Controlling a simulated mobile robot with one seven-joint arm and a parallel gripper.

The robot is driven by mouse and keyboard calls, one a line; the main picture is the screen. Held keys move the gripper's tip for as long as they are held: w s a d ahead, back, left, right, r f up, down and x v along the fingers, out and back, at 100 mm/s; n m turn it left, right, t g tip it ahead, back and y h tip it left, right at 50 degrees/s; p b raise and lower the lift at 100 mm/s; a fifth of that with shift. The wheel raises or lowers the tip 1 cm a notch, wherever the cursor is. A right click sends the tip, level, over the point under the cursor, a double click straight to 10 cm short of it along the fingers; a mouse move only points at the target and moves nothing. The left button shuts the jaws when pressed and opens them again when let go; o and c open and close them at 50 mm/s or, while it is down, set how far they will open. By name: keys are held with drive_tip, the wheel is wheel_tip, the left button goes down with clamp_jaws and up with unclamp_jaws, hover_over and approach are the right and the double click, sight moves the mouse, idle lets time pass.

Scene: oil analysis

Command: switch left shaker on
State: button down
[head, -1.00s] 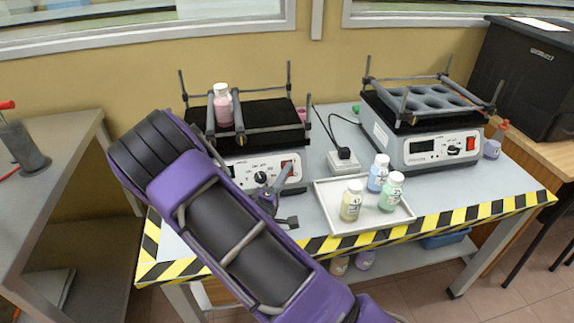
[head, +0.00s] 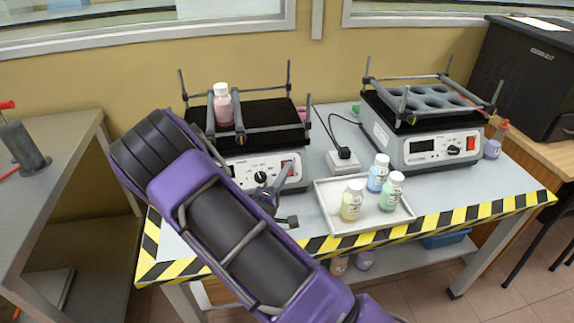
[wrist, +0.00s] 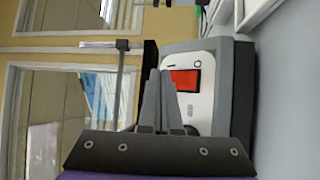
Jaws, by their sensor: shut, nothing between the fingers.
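The left shaker (head: 262,117) stands on the table, with a black top, grey rails and a white front panel. Its front panel has a dark knob (head: 261,178) and a red switch (head: 287,165) at the right end. The red switch also shows large in the wrist view (wrist: 185,81). My gripper (head: 272,188) is in front of the panel, close to the switch and knob. In the wrist view my gripper's fingers (wrist: 160,76) are together and empty, beside the switch. I cannot tell whether they touch the panel.
A bottle with pink contents (head: 223,107) stands on the left shaker. A white tray (head: 335,222) with three bottles lies to the right of my gripper. A second shaker (head: 403,150) stands further right. A power adapter (head: 343,158) sits between the shakers.

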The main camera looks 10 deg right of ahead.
drive_tip(key=shift+w+f, duration=0.15)
drive_tip(key=shift+w, duration=0.2)
